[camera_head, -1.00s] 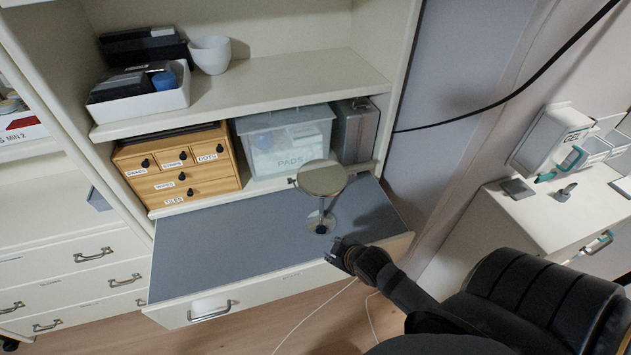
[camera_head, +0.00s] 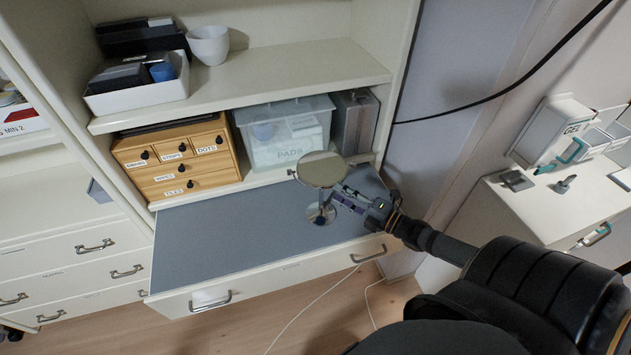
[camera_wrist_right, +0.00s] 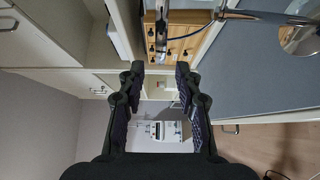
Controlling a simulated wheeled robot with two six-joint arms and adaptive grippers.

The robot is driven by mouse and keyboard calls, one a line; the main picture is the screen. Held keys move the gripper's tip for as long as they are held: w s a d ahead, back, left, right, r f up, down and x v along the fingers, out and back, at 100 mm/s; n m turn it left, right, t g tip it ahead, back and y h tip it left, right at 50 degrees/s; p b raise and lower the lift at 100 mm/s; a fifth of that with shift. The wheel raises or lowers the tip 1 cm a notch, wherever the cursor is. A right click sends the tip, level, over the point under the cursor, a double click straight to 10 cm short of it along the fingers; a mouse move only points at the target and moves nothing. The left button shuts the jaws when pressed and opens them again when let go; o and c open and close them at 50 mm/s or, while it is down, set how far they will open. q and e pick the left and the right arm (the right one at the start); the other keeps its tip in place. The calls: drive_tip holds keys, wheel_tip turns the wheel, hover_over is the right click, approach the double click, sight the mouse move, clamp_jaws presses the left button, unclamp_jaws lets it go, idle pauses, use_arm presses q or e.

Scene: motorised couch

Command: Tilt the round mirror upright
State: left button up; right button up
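The round mirror (camera_head: 322,170) sits on a thin stem above a round base (camera_head: 321,214) on the grey pull-out surface (camera_head: 230,240). In the head view its disc shows as a wide oval, leaning back. In the right wrist view a thin upright edge (camera_wrist_right: 161,28), apparently the mirror nearly edge-on, shows beyond the fingers; its base (camera_wrist_right: 300,36) is at the upper right. My right gripper (camera_head: 342,197) is just right of the stem, below the disc; contact cannot be told. It also shows in the right wrist view (camera_wrist_right: 159,84), open and empty. My left gripper is not in view.
Behind the mirror are a wooden drawer box (camera_head: 178,165), a clear pads bin (camera_head: 285,135) and a metal case (camera_head: 354,122) under the shelf (camera_head: 260,84). The surface left of the mirror is clear. A side cabinet (camera_head: 545,205) stands at right.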

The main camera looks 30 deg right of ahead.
sight(315, 179)
drive_tip(key=b+x, duration=0.1)
drive_tip(key=x, duration=0.1)
drive_tip(key=b+x, duration=0.1)
drive_tip(key=x, duration=0.1)
drive_tip(key=b+x, duration=0.2)
drive_tip(key=shift+f, duration=0.4)
drive_tip(key=shift+w+a+r, duration=0.15)
drive_tip(key=shift+w+a, duration=0.05)
drive_tip(key=shift+w, duration=0.35)
drive_tip(key=shift+w+a+r, duration=0.2)
drive_tip(key=shift+w, duration=0.35)
drive_tip(key=shift+w+a, duration=0.3)
drive_tip(key=shift+w, duration=0.25)
clamp_jaws()
